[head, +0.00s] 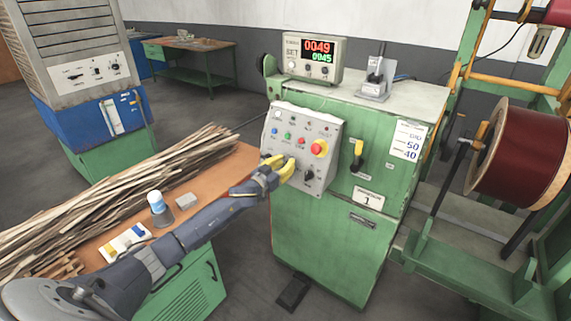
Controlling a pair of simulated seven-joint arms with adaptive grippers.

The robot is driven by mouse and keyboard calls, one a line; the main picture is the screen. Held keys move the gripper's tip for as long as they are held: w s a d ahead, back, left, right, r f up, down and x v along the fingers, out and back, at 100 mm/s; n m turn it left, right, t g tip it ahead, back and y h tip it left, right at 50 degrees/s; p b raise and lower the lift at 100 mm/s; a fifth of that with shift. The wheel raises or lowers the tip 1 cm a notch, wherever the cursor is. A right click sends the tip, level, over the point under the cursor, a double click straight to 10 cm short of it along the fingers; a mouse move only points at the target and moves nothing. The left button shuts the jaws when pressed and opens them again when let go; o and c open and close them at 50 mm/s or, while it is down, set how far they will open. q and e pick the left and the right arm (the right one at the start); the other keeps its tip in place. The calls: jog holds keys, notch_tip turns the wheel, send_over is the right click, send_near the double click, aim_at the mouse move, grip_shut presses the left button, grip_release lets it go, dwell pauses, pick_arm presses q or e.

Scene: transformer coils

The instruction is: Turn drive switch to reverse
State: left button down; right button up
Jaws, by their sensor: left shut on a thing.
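My left gripper (281,166) reaches in from the left, with its yellow fingers against the grey control panel (327,132) on the green machine. Its fingers are shut on a small dark switch at the panel's lower left, which looks like the drive switch. The fingers hide most of this switch, so its pointing direction cannot be told. Another black knob (309,174) sits to the right of the fingers. My right gripper is not in view.
A counter display (314,57) with red and green digits stands on the green machine (325,235). A black-and-yellow lever (358,156) is right of the panel. A wooden bench (222,170) with long strips lies under my left arm. A dark red spool (518,152) is at right.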

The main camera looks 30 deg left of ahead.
pick_arm(q)
jog(key=m+h, duration=0.1)
jog(key=m, duration=0.1)
jog(key=m+h, duration=0.1)
jog(key=m, duration=0.1)
jog(key=m+g, duration=0.1)
jog(key=m, duration=0.2)
jog(key=shift+d+h, duration=0.3)
jog(key=shift+h, duration=0.1)
jog(key=m, duration=0.2)
jog(key=m+g+h, duration=0.1)
jog(key=m, duration=0.1)
jog(key=m+g, duration=0.1)
jog(key=m, duration=0.1)
jog(key=shift+s+d+f+m+h, duration=0.2)
jog(key=shift+d+f+m+h, duration=0.05)
jog(key=shift+m+h, duration=0.15)
jog(key=m, duration=0.1)
jog(key=m+g, duration=0.1)
jog(key=m, duration=0.1)
jog(key=shift+s+d+f+m+g, duration=0.1)
jog(key=shift+d+f+m+g, duration=0.1)
jog(key=shift+m+g, duration=0.1)
jog(key=shift+s+f+m+g, duration=0.15)
jog(key=shift+m+g, duration=0.15)
jog(key=shift+m, duration=0.5)
jog(key=shift+w+f+m+g, duration=0.1)
jog(key=shift+m+g, duration=0.2)
jog(key=shift+m, duration=0.5)
